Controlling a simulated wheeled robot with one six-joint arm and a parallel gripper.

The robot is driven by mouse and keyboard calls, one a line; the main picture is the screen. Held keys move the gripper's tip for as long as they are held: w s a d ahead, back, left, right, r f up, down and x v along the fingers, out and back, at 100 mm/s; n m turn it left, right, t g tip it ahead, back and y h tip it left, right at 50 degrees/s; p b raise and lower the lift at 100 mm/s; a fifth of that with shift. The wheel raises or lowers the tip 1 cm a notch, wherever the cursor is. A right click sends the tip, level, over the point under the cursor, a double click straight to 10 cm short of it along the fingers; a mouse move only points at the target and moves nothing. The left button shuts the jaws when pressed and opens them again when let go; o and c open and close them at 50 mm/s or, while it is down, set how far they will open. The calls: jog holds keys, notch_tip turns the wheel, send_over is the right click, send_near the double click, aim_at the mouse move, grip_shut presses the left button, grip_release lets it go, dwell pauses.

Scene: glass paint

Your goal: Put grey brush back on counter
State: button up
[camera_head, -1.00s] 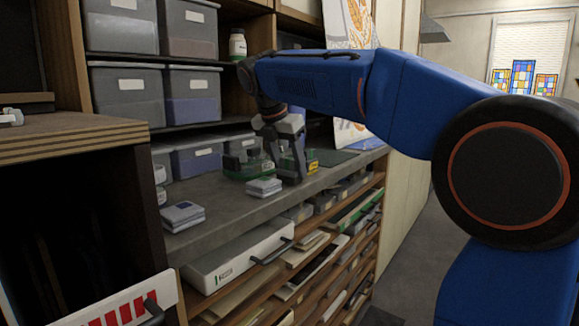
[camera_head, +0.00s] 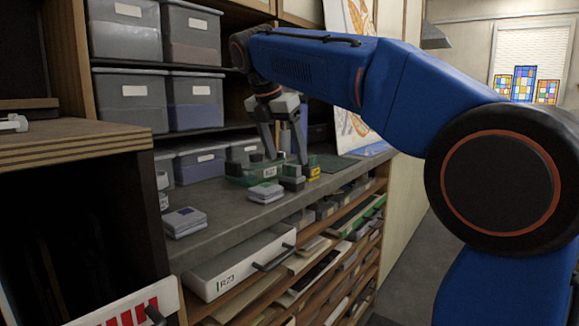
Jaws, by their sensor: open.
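The grey counter (camera_head: 222,199) runs along the shelf wall in the head view. Below the fingers are a green item with a white label (camera_head: 262,172), dark grey blocks (camera_head: 292,178) and a small yellow item (camera_head: 314,172). I cannot make out a grey brush for certain among these small things.
Two small stacks, one nearer (camera_head: 184,222) and one farther (camera_head: 266,192), lie on the counter. Lidded bins (camera_head: 130,97) fill the shelves behind. A white drawer (camera_head: 238,265) and open racks are below the counter. A wooden cabinet (camera_head: 75,143) stands at left.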

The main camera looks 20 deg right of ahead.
jog(key=shift+v, duration=2.65)
jog(key=s+d+f+m+y, duration=0.1)
jog(key=s+d+f+m, duration=0.3)
jog(key=s+f+m, duration=0.3)
jog(key=s+d+f+m+y, duration=0.1)
jog(key=s+d+f+m, duration=0.45)
jog(key=s+f, duration=0.4)
jog(key=s+f+m+t+y, duration=0.1)
jog(key=s+f+m, duration=0.5)
jog(key=f, duration=0.5)
jog(key=s+d+f+m+t, duration=0.1)
jog(key=s+f+m, duration=0.5)
jog(key=f, duration=0.5)
jog(key=shift+s+m+y, duration=0.35)
jog(key=shift+s+y, duration=0.05)
jog(key=shift+s, duration=0.7)
jog(key=shift+d+f, duration=0.1)
jog(key=shift+d, duration=0.05)
